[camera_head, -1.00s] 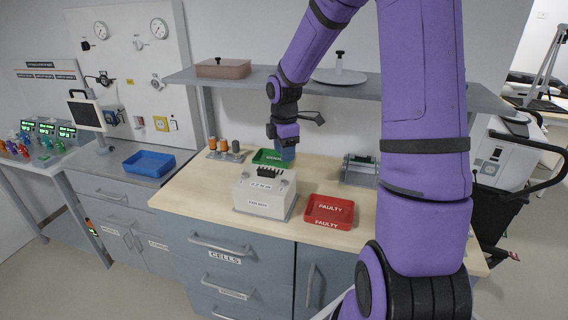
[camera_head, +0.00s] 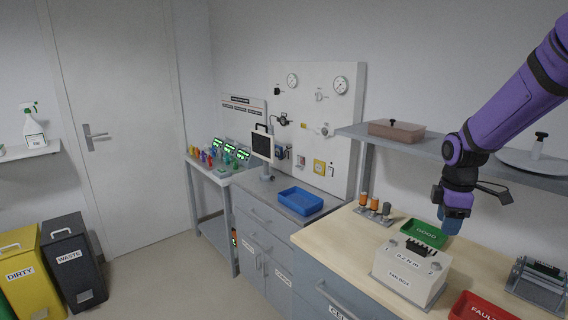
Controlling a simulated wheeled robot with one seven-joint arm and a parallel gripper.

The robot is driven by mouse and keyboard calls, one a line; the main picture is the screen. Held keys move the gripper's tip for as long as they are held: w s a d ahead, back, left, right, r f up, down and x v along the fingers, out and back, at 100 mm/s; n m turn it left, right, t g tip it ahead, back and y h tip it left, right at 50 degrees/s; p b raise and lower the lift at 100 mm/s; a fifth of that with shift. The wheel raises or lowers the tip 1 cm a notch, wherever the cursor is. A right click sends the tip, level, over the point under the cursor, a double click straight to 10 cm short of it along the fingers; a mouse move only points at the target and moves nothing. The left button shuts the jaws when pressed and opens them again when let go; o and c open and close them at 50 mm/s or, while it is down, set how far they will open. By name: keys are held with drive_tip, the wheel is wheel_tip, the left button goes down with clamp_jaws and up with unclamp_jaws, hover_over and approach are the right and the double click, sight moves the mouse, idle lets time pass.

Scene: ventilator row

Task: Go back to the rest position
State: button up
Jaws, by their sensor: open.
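My purple arm reaches in from the right. My gripper (camera_head: 451,222) points down above the wooden bench top (camera_head: 352,238), to the right of the green GOOD tray (camera_head: 424,232) and behind the white device (camera_head: 411,274). A blue part shows at its lower end; I cannot tell from this view whether it belongs to the gripper. The fingertips are small and not clear.
A shelf (camera_head: 400,140) with a brown box (camera_head: 396,131) and a round lid (camera_head: 535,162) is close beside the arm. The red FAULTY tray (camera_head: 480,308) is at the front. A blue tray (camera_head: 300,200) and monitor (camera_head: 262,147) stand left.

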drive_tip(key=s+a+r+m+t+h, duration=0.1)
drive_tip(key=s+a+r+m, duration=0.3)
drive_tip(key=s+r, duration=0.2)
drive_tip(key=s+a+r+m+t, duration=0.2)
drive_tip(key=s+a+r+m, duration=0.15)
drive_tip(key=s+r, duration=0.3)
drive_tip(key=s+a+r+m+t, duration=0.1)
drive_tip(key=s+a+r+m, duration=0.1)
drive_tip(key=s, duration=0.4)
drive_tip(key=s+a+r+m+t+y, duration=0.1)
drive_tip(key=s+a+r+m, duration=0.1)
drive_tip(key=s+m, duration=0.2)
drive_tip(key=shift+s+y, duration=0.3)
drive_tip(key=shift+s, duration=0.95)
